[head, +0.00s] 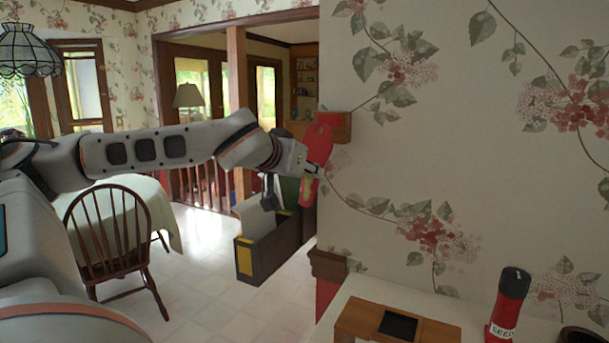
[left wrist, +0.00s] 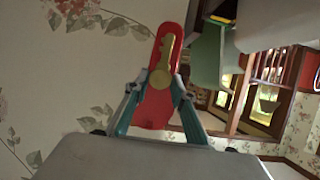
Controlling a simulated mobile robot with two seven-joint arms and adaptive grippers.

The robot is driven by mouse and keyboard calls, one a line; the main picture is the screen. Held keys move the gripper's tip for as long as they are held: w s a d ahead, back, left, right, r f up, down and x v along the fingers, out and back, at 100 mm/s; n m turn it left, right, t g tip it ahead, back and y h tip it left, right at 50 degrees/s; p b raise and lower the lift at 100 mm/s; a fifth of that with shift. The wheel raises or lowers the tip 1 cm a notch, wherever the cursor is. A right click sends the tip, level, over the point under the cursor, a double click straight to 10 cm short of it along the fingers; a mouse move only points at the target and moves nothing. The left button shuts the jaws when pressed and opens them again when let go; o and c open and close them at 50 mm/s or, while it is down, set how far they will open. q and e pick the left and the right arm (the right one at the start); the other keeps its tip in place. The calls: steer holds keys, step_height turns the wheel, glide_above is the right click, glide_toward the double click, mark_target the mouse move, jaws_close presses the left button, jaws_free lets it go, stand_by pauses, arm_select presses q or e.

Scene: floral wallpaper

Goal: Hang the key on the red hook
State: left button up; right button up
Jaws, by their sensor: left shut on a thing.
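My left gripper (head: 308,178) is raised beside the wall's edge. In the left wrist view its two teal fingers (left wrist: 163,90) are closed in on a gold key (left wrist: 162,70), which lies against a long red piece. That red piece (head: 319,143) also shows in the head view, reaching up from the fingers to a reddish-brown block (head: 340,122) at the wall's edge. I cannot tell whether the red piece belongs to the key or to the block, or whether it touches the block. No separate red hook can be made out. My right gripper is not in view.
The flowered wall (head: 450,150) fills the right side. Below it a counter (head: 350,297) holds a wooden box (head: 360,320) and a red bottle (head: 509,300). A chair (head: 110,230) and a dark bin (head: 270,250) stand on the floor at left.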

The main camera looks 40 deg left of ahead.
arm_select(q)
steer(key=shift+w+a+f+b, duration=0.15)
steer(key=shift+w+a+b, duration=0.15)
steer(key=shift+w, duration=0.8)
steer(key=shift+w+a+f+b, duration=0.2)
steer(key=shift+w+f+b, duration=0.25)
steer(key=shift+b, duration=0.25)
steer(key=shift+w, duration=0.15)
steer(key=o, duration=1.1)
